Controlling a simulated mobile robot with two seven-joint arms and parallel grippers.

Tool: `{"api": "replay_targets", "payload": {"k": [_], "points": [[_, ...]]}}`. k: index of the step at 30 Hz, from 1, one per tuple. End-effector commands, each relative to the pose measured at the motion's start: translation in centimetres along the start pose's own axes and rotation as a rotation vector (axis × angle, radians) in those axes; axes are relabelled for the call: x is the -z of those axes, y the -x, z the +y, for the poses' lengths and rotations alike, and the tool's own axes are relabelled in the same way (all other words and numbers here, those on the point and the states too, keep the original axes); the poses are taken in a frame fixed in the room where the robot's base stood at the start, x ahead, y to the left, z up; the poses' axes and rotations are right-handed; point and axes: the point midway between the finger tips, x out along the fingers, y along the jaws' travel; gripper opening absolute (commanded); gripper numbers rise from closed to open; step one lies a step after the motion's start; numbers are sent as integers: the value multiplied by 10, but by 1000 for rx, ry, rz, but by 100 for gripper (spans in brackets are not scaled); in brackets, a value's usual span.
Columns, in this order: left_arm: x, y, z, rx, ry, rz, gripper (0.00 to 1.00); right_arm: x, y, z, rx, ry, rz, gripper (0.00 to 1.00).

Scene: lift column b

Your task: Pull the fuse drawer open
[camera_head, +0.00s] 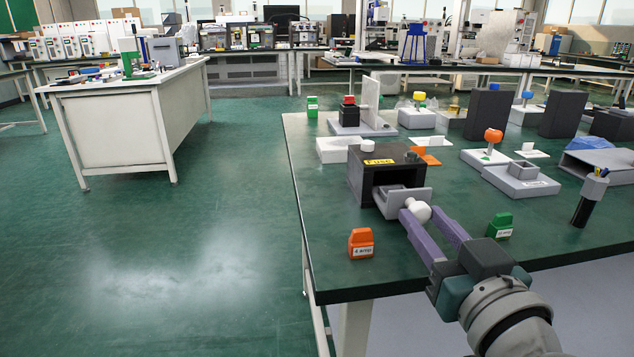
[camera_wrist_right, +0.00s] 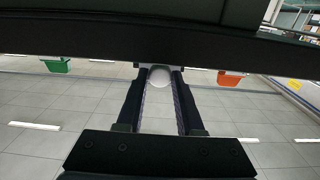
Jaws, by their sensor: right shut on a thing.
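The dark fuse box (camera_head: 362,185) with a yellow "Fuse" label stands near the front left of the green-topped table. Its grey drawer (camera_head: 390,206) sticks partway out of the front opening, and part of its inside shows. A white round knob (camera_head: 421,211) is on the drawer front. My right gripper (camera_head: 428,212) is shut on the knob, its two purple fingers on either side. In the right wrist view the white knob (camera_wrist_right: 159,76) sits between the fingertips of the right gripper (camera_wrist_right: 159,80). My left gripper is not in view.
An orange fuse block (camera_head: 361,244) stands left of the drawer, near the table's front edge. A green block (camera_head: 500,227) stands right of my fingers. A dark cup with pens (camera_head: 590,197) and several fixtures with coloured knobs stand further right and behind.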

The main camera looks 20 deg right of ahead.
Motion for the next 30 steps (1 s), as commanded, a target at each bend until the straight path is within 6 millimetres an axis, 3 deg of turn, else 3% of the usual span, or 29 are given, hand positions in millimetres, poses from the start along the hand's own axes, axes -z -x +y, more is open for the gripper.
{"api": "replay_targets", "payload": {"k": [4, 13, 14, 15, 22, 30], "points": [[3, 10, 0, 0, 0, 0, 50, 1, 21, 0, 2, 1, -5, 0], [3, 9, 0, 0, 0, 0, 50, 0, 22, 0, 2, -2, -1, 0], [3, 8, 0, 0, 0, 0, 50, 0, 22, 0, 2, -2, -1, 37], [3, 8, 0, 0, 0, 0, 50, 0, 22, 0, 2, -2, -1, 42], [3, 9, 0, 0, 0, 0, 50, 0, 22, 0, 2, -2, 0, 67], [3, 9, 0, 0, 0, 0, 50, 0, 23, 0, 2, -2, -1, 67]]}}
